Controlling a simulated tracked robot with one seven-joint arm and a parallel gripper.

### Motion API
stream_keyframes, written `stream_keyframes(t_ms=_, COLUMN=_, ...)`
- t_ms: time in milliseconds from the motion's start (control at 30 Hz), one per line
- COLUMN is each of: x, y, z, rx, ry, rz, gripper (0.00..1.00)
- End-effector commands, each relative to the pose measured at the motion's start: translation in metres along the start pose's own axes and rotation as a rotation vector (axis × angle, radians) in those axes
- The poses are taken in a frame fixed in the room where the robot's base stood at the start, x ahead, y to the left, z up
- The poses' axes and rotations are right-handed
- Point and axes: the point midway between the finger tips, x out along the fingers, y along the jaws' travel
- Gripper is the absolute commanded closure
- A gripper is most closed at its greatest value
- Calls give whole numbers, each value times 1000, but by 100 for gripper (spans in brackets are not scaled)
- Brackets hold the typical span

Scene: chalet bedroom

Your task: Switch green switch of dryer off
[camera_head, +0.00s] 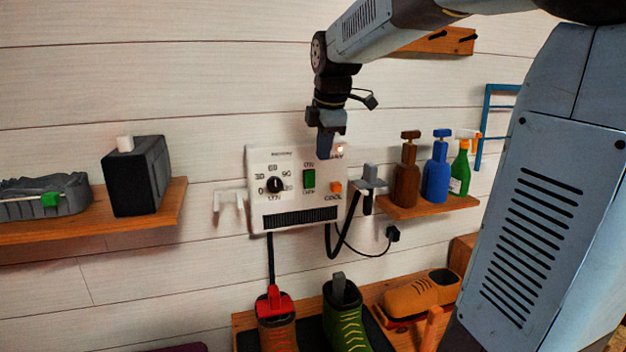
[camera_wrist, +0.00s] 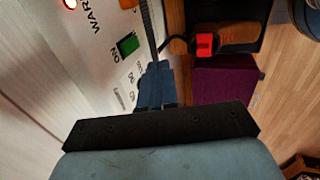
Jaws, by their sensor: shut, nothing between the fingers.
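In the wrist view the green switch (camera_wrist: 128,44) lies up and left of the fingertips, uncovered. My gripper (camera_head: 324,155) is shut and empty, in front of the panel's upper right, above and right of the green switch. It also shows in the wrist view (camera_wrist: 157,68). Contact with the panel is unclear.
A right shelf (camera_head: 425,208) holds brown, blue and green bottles. A left shelf (camera_head: 150,221) holds a dark box (camera_head: 138,177). A grey holder (camera_head: 369,178) and black hose adjoin the dryer's right side. Boots (camera_head: 345,320) stand below.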

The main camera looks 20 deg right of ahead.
Motion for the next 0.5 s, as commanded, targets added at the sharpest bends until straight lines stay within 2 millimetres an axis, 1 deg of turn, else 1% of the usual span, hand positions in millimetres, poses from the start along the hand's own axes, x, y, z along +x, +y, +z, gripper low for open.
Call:
stream_keyframes(t_ms=167, x=3, y=0, z=1, rx=2, ry=-1, rz=-1, gripper=100)
stream_keyframes(t_ms=267, x=12, y=0, z=1, rx=2, ry=-1, rz=-2, gripper=100)
stream_keyframes(t_ms=367, x=26, y=0, z=1, rx=3, ry=-1, rz=-3, gripper=100)
stream_keyframes(t_ms=500, x=51, y=-1, z=1, rx=3, ry=-1, rz=-4, gripper=100)
